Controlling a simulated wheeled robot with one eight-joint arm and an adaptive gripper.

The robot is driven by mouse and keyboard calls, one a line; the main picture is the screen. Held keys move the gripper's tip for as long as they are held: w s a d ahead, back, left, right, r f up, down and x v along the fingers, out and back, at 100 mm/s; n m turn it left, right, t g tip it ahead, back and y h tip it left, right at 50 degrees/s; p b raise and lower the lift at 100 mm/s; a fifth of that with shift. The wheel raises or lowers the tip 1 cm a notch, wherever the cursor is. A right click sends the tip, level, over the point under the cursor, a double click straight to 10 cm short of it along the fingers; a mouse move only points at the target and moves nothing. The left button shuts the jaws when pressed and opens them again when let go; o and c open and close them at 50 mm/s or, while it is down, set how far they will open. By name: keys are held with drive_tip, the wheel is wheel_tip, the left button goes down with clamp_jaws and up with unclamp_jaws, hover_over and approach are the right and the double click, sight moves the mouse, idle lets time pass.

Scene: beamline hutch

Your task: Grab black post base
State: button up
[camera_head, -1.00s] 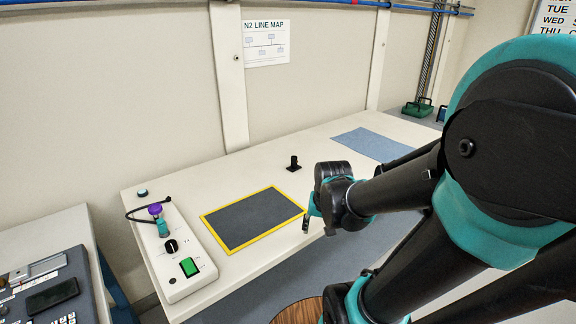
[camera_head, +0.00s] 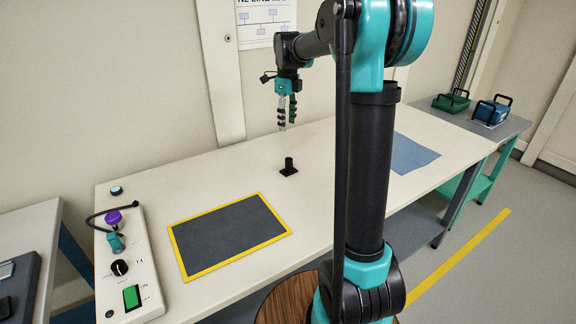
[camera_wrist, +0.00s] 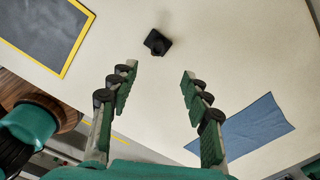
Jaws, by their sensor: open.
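The black post base (camera_head: 288,167) stands upright on the white table, a short post on a square foot, right of the yellow-bordered grey mat. In the wrist view the black post base (camera_wrist: 157,43) lies ahead of my fingertips, near the line between them and a little left of its middle. My gripper (camera_head: 287,125) points down above the table, over the post base and apart from it. In the wrist view my gripper (camera_wrist: 160,70) has its two green-padded fingers spread wide, with nothing between them.
The yellow-bordered grey mat (camera_head: 229,234) lies front left on the white table (camera_head: 215,175). A control box (camera_head: 130,262) with a purple knob and green switch is at the left end. A blue cloth (camera_head: 412,154) lies to the right. Green (camera_head: 451,102) and blue (camera_head: 491,111) cases stand beyond.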

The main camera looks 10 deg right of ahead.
sight(289, 159)
wheel_tip(289, 159, down, 12)
drive_tip(key=shift+r, duration=0.15)
drive_tip(key=shift+s+d+f, duration=0.15)
drive_tip(key=shift+s+f, duration=0.05)
drive_tip(key=shift+f, duration=1.2)
drive_tip(key=shift+s+d+f, duration=0.1)
drive_tip(key=shift+s+f, duration=0.1)
drive_tip(key=shift+f, duration=1.2)
drive_tip(key=shift+c, duration=0.5)
clamp_jaws()
